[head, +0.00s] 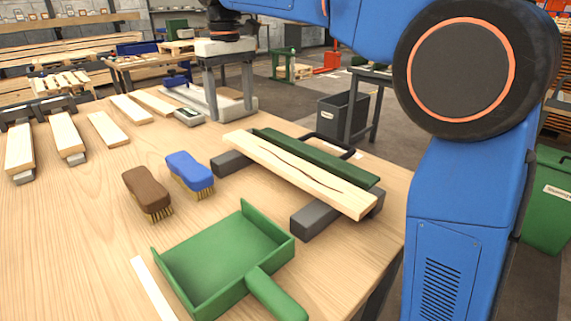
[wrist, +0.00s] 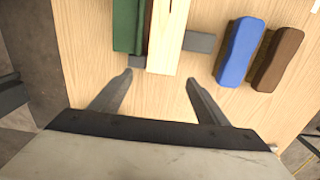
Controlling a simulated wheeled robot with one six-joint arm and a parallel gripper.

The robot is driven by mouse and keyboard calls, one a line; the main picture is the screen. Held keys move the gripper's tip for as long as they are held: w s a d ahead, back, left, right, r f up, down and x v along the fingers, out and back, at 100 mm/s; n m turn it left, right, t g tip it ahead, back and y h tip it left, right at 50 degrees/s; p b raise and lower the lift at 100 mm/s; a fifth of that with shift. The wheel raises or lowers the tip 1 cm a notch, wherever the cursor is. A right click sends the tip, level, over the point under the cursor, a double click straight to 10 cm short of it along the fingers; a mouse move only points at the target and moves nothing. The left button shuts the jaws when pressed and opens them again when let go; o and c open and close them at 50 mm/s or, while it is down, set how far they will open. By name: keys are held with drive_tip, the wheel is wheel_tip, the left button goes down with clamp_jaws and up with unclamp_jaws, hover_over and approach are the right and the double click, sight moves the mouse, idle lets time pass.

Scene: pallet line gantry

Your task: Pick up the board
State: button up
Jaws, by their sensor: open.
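A pale wooden board (head: 297,172) with a dark crack along it lies across two dark grey support blocks (head: 318,217) on the workbench. In the wrist view the board (wrist: 168,38) reaches down from the top edge. A dark green strip (head: 318,157) lies beside it, along its far side. My gripper (head: 232,112) points down over the bench beyond the board's far end. In the wrist view my gripper (wrist: 159,77) is open and empty, its fingertips either side of the line of the board's near end. Its height above the board is hard to judge.
A blue brush (head: 188,172) and a brown brush (head: 146,190) stand left of the board. A green dustpan (head: 222,258) lies in front. Several shorter boards (head: 68,135) lie at the left. The bench (head: 85,225) has free room at front left. A dark bin (head: 343,116) stands beyond.

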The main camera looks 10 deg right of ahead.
sight(234, 133)
drive_tip(key=shift+s+f, duration=0.15)
drive_tip(key=shift+f, duration=1.4)
drive_tip(key=shift+s+f, duration=0.1)
drive_tip(key=shift+f, duration=1.45)
drive_tip(key=c, duration=1.3)
drive_tip(key=shift+r, duration=0.1)
